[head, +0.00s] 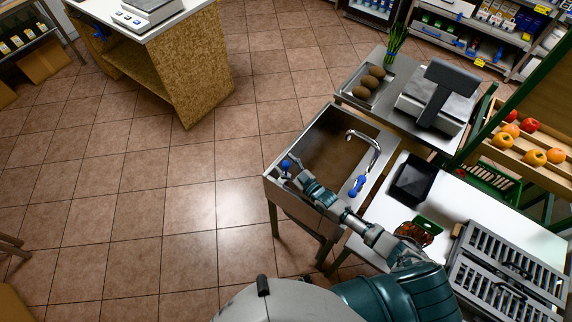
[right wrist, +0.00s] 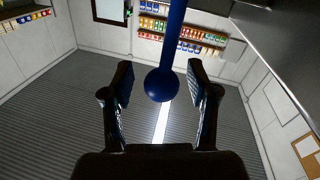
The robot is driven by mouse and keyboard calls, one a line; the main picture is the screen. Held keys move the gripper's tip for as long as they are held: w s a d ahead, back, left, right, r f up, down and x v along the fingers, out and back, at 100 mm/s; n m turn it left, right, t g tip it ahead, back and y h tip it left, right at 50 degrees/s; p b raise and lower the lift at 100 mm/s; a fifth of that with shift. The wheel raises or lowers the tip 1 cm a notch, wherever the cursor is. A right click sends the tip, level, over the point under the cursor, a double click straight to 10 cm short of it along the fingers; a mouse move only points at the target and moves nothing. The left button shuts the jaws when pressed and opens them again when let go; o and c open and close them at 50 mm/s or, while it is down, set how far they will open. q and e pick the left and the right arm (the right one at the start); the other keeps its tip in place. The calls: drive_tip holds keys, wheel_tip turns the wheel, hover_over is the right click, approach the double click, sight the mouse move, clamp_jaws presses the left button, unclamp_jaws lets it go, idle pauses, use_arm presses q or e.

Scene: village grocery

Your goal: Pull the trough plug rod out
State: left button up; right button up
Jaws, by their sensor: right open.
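The steel trough (head: 276,190) has a dark inside, with a curved tap (head: 373,140) with a blue handle at its right side. My right arm reaches over the trough's near end. My right gripper (head: 287,167) is at the left near corner, beside a small blue knob (head: 284,164). In the right wrist view, the blue plug rod (right wrist: 174,35) comes down from the top and ends in a ball. The ball lies between the two spread fingers of the right gripper (right wrist: 159,70), with gaps on both sides. The rod's other end is out of sight. My left gripper is not seen.
A steel table (head: 405,75) with a scale (head: 437,98) and brown round items is behind the trough. Tiled floor (head: 150,210) is clear at left.

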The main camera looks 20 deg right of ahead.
clamp_jaws()
wheel_tip(320, 180, up, 4)
drive_tip(key=p, duration=0.3)
drive_tip(key=shift+r, duration=0.15)
drive_tip(key=shift+w, duration=0.1)
unclamp_jaws()
drive_tip(key=shift+s+f, duration=0.2)
drive_tip(key=v, duration=0.7)
